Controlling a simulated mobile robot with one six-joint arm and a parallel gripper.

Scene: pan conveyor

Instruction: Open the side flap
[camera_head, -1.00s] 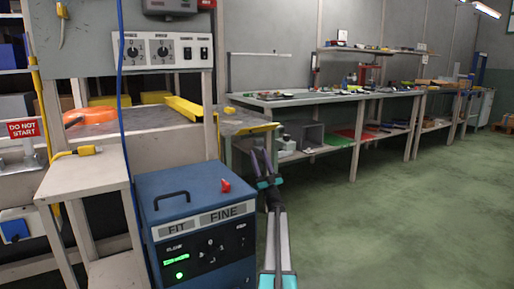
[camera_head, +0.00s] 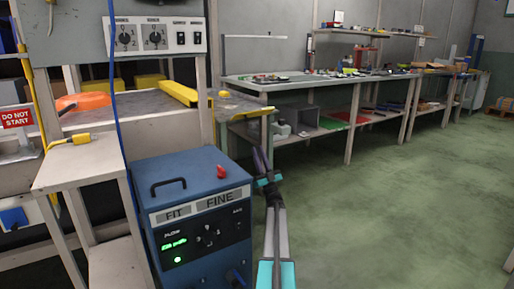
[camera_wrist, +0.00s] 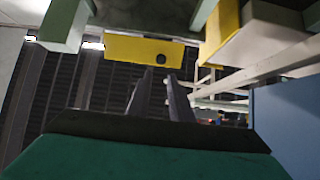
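A yellow panel (camera_wrist: 150,50) with a dark round spot near its right end hangs ahead of my fingertips in the wrist view. I cannot tell for sure whether it is the side flap. In the head view, a grey plate with a yellow edge (camera_head: 246,109) stands out at the right end of the conveyor bench (camera_head: 150,132). My gripper (camera_head: 260,160) is just below and in front of that plate, right of the blue machine. In the wrist view my gripper (camera_wrist: 159,85) has its two dark fingers apart with nothing between them; it looks open.
The blue machine (camera_head: 200,200) with a red knob (camera_head: 221,171) stands close left of my arm. A small white table (camera_head: 80,165) and a blue cable (camera_head: 116,110) are farther left. A long workbench (camera_head: 330,82) runs along the wall. The green floor at right is clear.

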